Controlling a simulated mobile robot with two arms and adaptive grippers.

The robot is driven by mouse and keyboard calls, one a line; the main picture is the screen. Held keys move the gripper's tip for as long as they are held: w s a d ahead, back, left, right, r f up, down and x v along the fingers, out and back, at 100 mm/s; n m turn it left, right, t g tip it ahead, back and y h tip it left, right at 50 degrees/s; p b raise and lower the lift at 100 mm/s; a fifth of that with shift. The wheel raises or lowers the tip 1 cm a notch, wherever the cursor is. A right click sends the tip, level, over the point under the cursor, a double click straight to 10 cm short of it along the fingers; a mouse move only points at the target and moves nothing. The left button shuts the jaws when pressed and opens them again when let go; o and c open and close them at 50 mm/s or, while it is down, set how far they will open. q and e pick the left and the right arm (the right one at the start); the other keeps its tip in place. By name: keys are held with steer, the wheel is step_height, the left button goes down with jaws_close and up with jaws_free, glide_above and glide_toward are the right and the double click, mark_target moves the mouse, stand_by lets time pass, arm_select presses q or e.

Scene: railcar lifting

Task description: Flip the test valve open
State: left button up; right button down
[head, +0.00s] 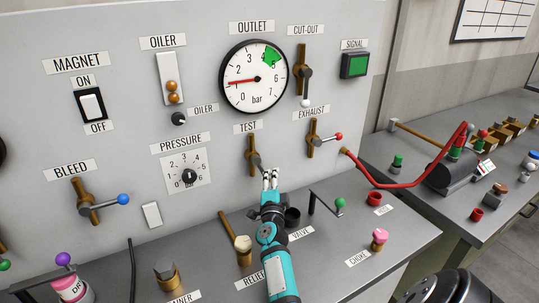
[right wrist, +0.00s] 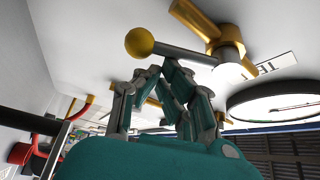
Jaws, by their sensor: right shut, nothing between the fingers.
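The test valve (head: 254,154) is a brass pipe fitting on the grey panel under the TEST label (head: 247,128). Its lever slants down and slightly right in the head view, its end hidden by my right gripper (head: 270,176). In the right wrist view the brass valve body (right wrist: 212,28) carries a grey lever (right wrist: 185,53) ending in a yellow ball knob (right wrist: 139,42). My right gripper's fingers (right wrist: 152,72) are shut and empty, close beside the knob and lever. I cannot tell whether they touch. My left gripper is not in view.
The exhaust valve (head: 312,140), with a red knob, is just right of the test valve. A bench (head: 210,245) below holds several fittings. A red hose (head: 400,185) curves at right.

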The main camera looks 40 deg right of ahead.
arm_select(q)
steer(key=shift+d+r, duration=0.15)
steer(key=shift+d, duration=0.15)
arm_select(e)
steer(key=shift+w+a+f, duration=0.15)
steer(key=shift+a+f, duration=0.2)
steer(key=shift+a, duration=0.15)
steer(key=shift+w+a+f, duration=0.15)
steer(key=shift+a+f, duration=0.2)
steer(key=shift+a, duration=0.15)
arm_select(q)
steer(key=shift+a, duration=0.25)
